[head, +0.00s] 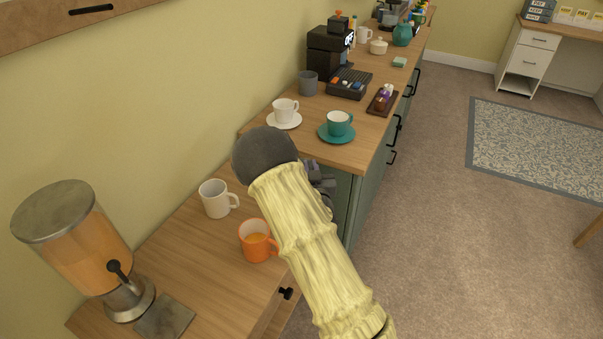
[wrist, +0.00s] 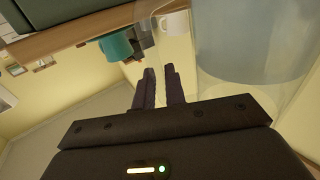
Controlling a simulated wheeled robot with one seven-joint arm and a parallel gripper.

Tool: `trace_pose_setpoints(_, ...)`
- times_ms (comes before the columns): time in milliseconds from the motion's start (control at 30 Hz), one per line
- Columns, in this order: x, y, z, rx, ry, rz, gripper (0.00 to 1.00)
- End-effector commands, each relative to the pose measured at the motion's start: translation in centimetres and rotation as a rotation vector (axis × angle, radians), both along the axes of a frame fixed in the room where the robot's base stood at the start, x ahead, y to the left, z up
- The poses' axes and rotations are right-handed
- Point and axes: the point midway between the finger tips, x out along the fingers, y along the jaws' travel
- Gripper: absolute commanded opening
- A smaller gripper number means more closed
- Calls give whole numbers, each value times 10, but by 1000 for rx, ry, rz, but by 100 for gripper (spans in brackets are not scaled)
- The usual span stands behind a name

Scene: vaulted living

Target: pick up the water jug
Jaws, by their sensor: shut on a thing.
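The water jug (wrist: 255,45) shows in the wrist view as a large clear vessel with a pale blue-grey body of water, at the upper right, close beside my fingers. My gripper (wrist: 161,72) has its two dark fingers close together, shut on the jug at its left side. The gripped part is clear and hard to make out. In the head view, my arm covers the front of the counter, and I cannot make out the jug there.
An orange mug (head: 256,241), a white mug (head: 215,199) and a drink dispenser (head: 75,240) stand on the near, lower counter. A white cup (head: 285,111) and teal cup (head: 339,123) sit on saucers on the farther counter. Open floor (head: 440,220) lies right.

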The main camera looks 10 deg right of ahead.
Motion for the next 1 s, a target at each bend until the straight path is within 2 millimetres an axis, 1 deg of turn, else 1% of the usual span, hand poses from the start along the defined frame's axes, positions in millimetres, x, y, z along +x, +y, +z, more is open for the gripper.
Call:
trace_pose_setpoints(33,1,0,6,2,-8,-1,0)
trace_pose_setpoints(167,1,-1,17,4,-9,-2,0)
trace_pose_setpoints(267,1,-1,30,5,-11,-2,0)
trace_pose_setpoints(500,1,-1,68,6,-13,-1,0)
trace_pose_setpoints(700,1,-1,93,5,-11,-2,0)
trace_pose_setpoints(833,1,-1,100,3,-8,-1,0)
trace_pose_setpoints(1000,1,-1,102,2,-8,-1,0)
